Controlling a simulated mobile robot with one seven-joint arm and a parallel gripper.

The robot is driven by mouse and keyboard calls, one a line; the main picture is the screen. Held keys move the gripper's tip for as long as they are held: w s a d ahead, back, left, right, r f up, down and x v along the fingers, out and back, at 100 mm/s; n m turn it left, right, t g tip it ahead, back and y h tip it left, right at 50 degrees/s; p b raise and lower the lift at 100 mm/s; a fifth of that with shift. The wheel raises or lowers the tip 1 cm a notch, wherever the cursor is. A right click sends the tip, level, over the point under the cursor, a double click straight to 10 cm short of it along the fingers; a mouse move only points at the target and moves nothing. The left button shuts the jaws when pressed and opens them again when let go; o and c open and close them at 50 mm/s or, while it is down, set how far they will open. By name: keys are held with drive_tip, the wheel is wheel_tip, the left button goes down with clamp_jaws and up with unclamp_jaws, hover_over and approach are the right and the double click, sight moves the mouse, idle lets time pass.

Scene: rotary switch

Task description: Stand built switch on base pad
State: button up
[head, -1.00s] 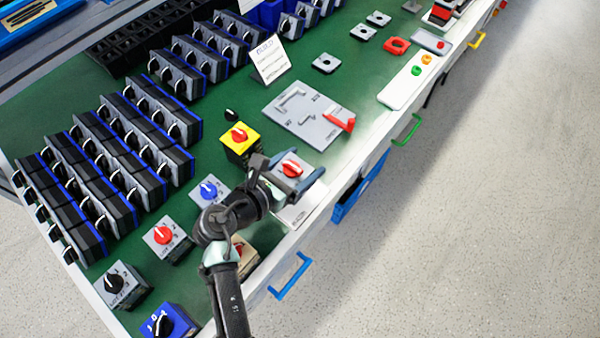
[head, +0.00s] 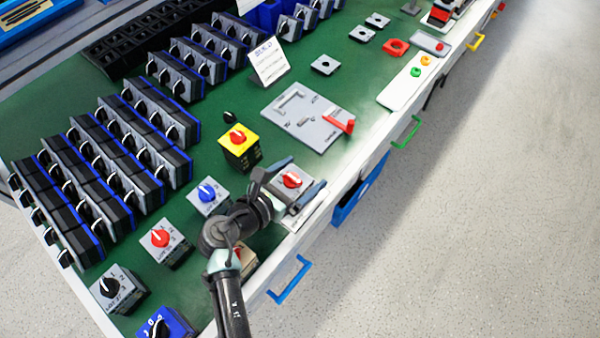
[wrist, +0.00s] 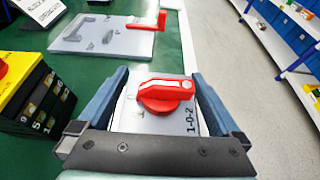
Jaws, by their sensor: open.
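The built switch, a grey block with a red knob (head: 291,180), stands near the table's front edge. The wrist view shows its grey top marked 1-0-2 and its red knob (wrist: 165,92). My gripper (head: 307,172) is open, with one blue-grey finger on each side of the switch. In the wrist view, its fingers (wrist: 158,74) flank the plate, with a narrow gap showing at the left. A white pad (head: 311,214) shows partly below and beside the switch; the switch hides most of it. I cannot tell whether the switch sits squarely on it.
A yellow switch with a red knob (head: 238,144) stands close left of the gripper. A grey board with a red lever (head: 303,117) lies beyond. Blue-knob (head: 207,194) and red-knob (head: 161,242) switches stand nearer. Rows of switches fill the left. Floor lies right.

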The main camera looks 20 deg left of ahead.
drive_tip(key=p+v, duration=0.1)
drive_tip(key=v, duration=1.1)
drive_tip(key=shift+r, duration=0.2)
drive_tip(key=shift+w, duration=0.1)
drive_tip(key=w+d+r+m+t+y, duration=0.1)
drive_tip(key=w+r+m, duration=0.45)
drive_tip(key=r, duration=0.35)
drive_tip(key=w+d+r+m+t+y, duration=0.2)
drive_tip(key=w+r+m, duration=0.35)
drive_tip(key=r, duration=0.45)
drive_tip(key=w+d+r+m+t+y, duration=0.1)
drive_tip(key=w+r+m, duration=0.3)
drive_tip(key=r+m, duration=0.4)
drive_tip(key=s+d+r+m+t, duration=0.1)
drive_tip(key=d+r+m+t, duration=0.15)
drive_tip(key=r, duration=0.55)
drive_tip(key=d+r+m+t, duration=0.2)
drive_tip(key=d+r+m, duration=0.1)
drive_tip(key=r, duration=0.6)
drive_tip(key=s+d+r+m+t, duration=0.3)
drive_tip(key=s+r, duration=0.2)
drive_tip(key=r, duration=0.3)
drive_tip(key=s+d+r+m+t, duration=0.3)
drive_tip(key=s+r, duration=0.3)
drive_tip(key=r, duration=0.2)
drive_tip(key=shift+d+m+y, duration=0.25)
drive_tip(key=shift+m+y, duration=0.05)
drive_tip(key=shift+m, duration=0.45)
drive_tip(key=shift+s, duration=0.1)
